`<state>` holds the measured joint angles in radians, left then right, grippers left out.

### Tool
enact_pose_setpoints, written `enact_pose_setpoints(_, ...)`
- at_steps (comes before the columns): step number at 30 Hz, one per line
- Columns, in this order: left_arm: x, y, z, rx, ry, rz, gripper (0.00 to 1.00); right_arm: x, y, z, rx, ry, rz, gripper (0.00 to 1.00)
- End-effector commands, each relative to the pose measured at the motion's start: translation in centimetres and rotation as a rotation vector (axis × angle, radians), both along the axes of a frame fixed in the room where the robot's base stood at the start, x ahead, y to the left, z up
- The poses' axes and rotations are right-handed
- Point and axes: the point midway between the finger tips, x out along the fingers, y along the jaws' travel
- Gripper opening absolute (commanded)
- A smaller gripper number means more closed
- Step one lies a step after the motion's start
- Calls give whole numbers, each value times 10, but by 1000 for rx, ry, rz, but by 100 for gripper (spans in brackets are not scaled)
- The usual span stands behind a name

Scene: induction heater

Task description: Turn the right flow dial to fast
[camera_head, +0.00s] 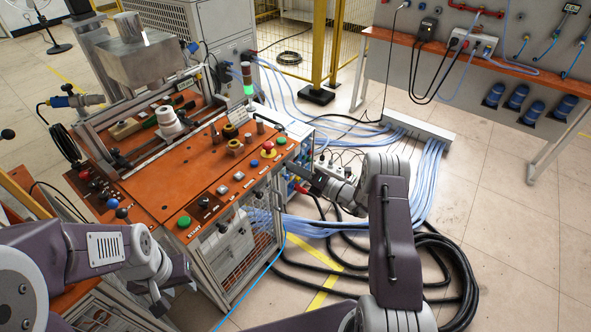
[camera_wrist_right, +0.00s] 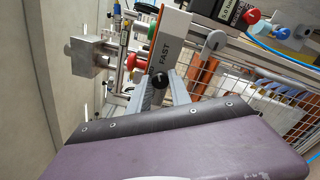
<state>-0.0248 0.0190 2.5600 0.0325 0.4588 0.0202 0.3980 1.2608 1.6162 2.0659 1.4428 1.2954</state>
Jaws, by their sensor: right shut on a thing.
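The right flow dial shows in the right wrist view as a small round black knob (camera_wrist_right: 160,80), just below the word FAST on a white and orange panel (camera_wrist_right: 170,48). My right gripper (camera_wrist_right: 162,90) is shut on this knob, one grey finger on each side. In the head view my right gripper (camera_head: 304,174) reaches the right side of the orange-topped heater bench (camera_head: 150,190); the knob is hidden there. I cannot read the dial's exact setting. My left gripper (camera_head: 163,295) hangs at the lower left beside the bench; I cannot tell whether it is open.
A red knob (camera_wrist_right: 137,62) sits beside the panel in the right wrist view. Pale blue hoses (camera_head: 432,165) and coiled black cables (camera_head: 450,265) lie on the floor by my right arm. A wire mesh guard (camera_head: 262,235) closes the bench's lower side.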

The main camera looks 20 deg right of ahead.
Motion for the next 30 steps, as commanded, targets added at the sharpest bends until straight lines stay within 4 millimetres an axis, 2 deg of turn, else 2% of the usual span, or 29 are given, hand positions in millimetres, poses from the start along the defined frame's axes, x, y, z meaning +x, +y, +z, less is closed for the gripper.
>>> enact_pose_setpoints(3,0,0,0,0,0,0,36,0,0,0,0,1,0,0)
enact_pose_setpoints(4,0,0,0,0,0,0,36,0,0,0,0,1,0,30)
enact_pose_setpoints(6,0,0,0,0,0,0,36,0,0,0,0,1,0,45)
enact_pose_setpoints(17,0,0,0,0,0,0,36,-5,-5,0,0,0,-4,45)
enact_pose_setpoints(24,0,0,-3,0,0,0,36,-45,-37,-1,1,2,-5,45)
enact_pose_setpoints(30,0,0,-4,0,0,0,36,-68,-54,0,0,1,-3,45)
